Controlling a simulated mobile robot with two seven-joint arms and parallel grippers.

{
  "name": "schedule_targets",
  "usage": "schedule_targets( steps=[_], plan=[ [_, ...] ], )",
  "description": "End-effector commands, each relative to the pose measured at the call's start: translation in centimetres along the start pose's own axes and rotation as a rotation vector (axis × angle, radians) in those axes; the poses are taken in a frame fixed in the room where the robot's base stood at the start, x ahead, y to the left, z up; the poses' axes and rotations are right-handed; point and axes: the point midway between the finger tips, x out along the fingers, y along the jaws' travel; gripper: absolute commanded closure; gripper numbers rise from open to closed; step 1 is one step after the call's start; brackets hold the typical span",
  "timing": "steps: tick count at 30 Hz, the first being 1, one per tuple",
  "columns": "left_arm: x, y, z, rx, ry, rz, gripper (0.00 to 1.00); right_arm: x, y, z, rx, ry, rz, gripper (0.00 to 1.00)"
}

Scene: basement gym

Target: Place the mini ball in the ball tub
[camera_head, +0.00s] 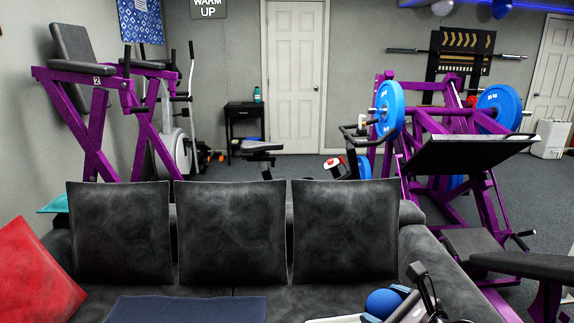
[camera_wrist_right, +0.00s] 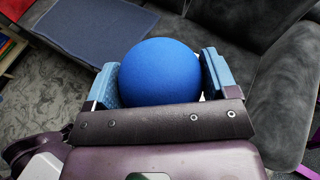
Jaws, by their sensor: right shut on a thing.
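The mini ball is a blue ball (camera_head: 383,302) at the bottom of the head view, right of centre. It also shows large in the right wrist view (camera_wrist_right: 160,70). My right gripper (camera_head: 388,304) is shut on it, with one light blue finger pad on each side of the ball. The ball is held over or in front of the sofa seat; its height above the seat is hard to tell. I cannot make out a ball tub in either view. My left gripper is not in view.
A dark grey sofa (camera_head: 330,298) with three back cushions spans the front. A dark blue mat (camera_head: 185,309) lies on its seat, and a red cushion (camera_head: 35,275) is at left. Purple gym machines (camera_head: 150,140) stand behind. A pale edge (camera_head: 340,319) shows below the ball.

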Motion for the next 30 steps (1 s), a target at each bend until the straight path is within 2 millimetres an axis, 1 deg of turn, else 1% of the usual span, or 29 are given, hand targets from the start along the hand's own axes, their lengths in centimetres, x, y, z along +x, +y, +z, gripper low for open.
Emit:
schedule_targets(
  steps=[1, 3, 7, 8, 12, 16, 30],
  plan=[
    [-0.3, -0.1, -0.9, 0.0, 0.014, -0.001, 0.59, -2.1, 0.2, 1.4, -0.004, -0.008, -0.005, 0.44],
    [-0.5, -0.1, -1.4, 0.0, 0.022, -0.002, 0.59, -4.3, 0.7, 2.4, -0.003, -0.008, -0.008, 0.44],
    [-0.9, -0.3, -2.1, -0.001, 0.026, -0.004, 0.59, -7.8, 1.2, 3.6, 0.007, -0.001, -0.029, 0.44],
    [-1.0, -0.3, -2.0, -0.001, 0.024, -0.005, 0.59, -8.2, 1.4, 3.5, 0.01, 0.003, -0.032, 0.44],
    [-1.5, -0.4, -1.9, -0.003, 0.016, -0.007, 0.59, -8.8, 1.7, 2.5, 0.019, 0.008, -0.04, 0.44],
    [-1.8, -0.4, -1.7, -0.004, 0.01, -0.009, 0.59, -9.1, 1.9, 2.0, 0.018, 0.009, -0.044, 0.44],
    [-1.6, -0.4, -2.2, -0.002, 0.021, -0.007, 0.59, -9.1, 1.9, 1.8, 0.02, 0.009, -0.045, 0.44]
  ],
)
